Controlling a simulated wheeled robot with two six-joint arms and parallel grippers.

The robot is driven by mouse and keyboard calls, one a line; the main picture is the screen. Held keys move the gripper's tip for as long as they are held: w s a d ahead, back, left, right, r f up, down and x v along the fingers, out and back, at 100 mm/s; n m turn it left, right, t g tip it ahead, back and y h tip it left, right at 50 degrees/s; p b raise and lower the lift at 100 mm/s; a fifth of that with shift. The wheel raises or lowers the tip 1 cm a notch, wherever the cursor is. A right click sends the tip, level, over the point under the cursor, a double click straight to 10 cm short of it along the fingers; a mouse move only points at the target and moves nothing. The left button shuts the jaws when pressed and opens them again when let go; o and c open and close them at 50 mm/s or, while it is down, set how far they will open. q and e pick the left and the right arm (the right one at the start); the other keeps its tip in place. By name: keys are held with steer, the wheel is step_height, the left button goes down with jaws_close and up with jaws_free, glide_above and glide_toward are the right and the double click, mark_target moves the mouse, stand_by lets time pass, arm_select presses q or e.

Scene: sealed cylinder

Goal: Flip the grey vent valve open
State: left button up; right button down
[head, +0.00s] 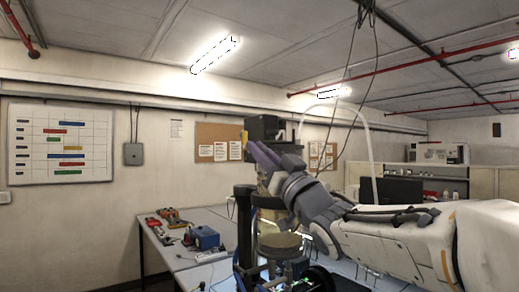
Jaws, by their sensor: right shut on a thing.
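My right arm comes in from the right, and its gripper (264,158) with purple-grey fingers is at the upper part of a stand. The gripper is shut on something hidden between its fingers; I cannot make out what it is. A black box-like part (262,128) is just above the fingers. Below the gripper, a pale cylinder (278,222) stands in a dark frame (246,235), partly covered by my wrist. I cannot pick out the grey vent valve. My left gripper is not in view.
A grey table (215,218) stands behind, with a blue box (204,237) and red tools (160,230) on its left side. A dark monitor (400,190) and shelves (430,172) are at the back right. Cables (352,75) hang from the ceiling.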

steer(key=c, duration=1.2)
jaws_free()
steer(key=shift+o, duration=0.2)
steer(key=b+v, duration=0.6)
steer(key=v, duration=0.4)
steer(key=shift+s, duration=0.2)
steer(key=shift+d+f, duration=0.1)
steer(key=shift+d, duration=0.05)
